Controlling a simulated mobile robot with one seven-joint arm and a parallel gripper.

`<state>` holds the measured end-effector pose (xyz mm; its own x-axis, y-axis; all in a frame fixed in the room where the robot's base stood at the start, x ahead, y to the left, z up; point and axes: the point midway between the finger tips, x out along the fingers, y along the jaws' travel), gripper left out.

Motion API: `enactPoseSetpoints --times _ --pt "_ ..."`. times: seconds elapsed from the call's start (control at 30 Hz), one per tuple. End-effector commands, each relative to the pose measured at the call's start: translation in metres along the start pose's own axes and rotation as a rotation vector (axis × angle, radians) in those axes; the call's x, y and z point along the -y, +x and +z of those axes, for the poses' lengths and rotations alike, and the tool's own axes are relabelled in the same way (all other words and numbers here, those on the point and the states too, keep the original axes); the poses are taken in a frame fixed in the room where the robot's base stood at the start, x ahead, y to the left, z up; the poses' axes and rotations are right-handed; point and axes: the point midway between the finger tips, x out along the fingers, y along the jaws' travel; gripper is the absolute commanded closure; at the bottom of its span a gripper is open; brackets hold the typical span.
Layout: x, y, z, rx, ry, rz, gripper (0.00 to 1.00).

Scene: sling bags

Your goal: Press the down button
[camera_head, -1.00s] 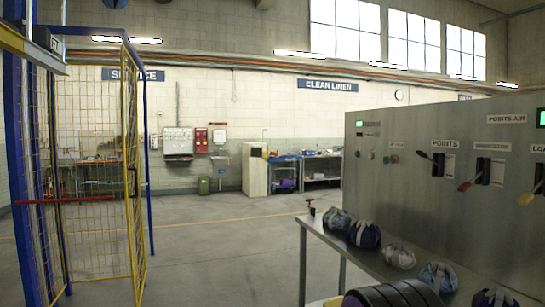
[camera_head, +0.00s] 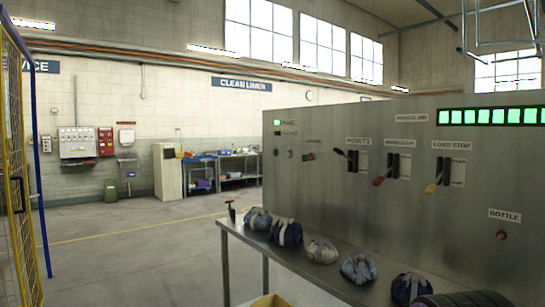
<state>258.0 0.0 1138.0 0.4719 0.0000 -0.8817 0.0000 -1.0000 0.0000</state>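A grey metal control panel (camera_head: 330,200) fills the right side. A reddish round button (camera_head: 501,235) sits under a BOTTLE label (camera_head: 505,215) at the right. The button lettering is too small to read, so I cannot tell which one is the down button. My gripper is not in view.
A yellow mesh gate (camera_head: 18,160) stands at the left. The floor (camera_head: 130,255) between is clear.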

Motion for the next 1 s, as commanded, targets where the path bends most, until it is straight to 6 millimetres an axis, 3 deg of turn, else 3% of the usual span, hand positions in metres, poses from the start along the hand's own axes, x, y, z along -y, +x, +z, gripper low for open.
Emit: enactPoseSetpoints --times 0.17,0.47,1.0 --pt "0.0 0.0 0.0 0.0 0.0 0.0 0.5" --pt "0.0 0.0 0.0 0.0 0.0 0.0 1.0" --pt "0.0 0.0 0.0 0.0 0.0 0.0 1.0"
